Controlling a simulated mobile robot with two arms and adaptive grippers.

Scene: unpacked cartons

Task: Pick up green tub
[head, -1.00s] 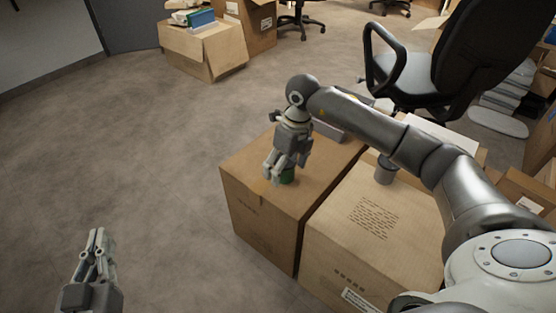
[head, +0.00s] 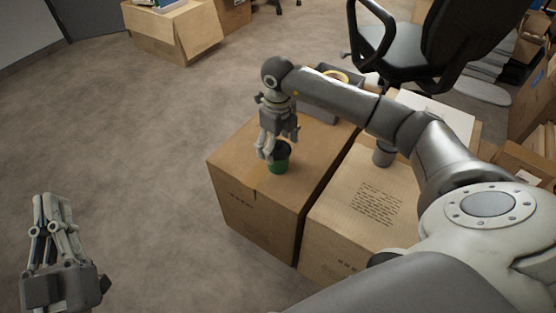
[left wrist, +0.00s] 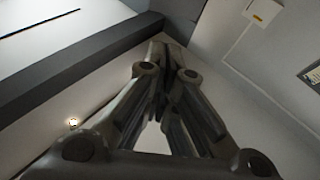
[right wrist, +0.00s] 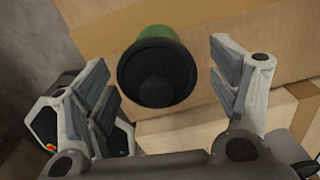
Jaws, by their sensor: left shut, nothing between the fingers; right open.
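The green tub (head: 279,161) stands upright on the left closed carton, close to its front edge. My right gripper (head: 268,155) is open, just above and beside the tub. In the right wrist view the fingers (right wrist: 165,85) stand apart on either side of the tub, without visible contact. My left gripper (head: 54,205) is shut and empty over the floor at the lower left; its closed fingers show in the left wrist view (left wrist: 172,75).
The left carton (head: 240,180) abuts another carton (head: 345,230) bearing a grey cup (head: 383,153). A grey bin (head: 342,92) with a yellow ring-shaped thing stands behind. An office chair (head: 425,45) is at the back right. The floor (head: 130,140) at left is clear.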

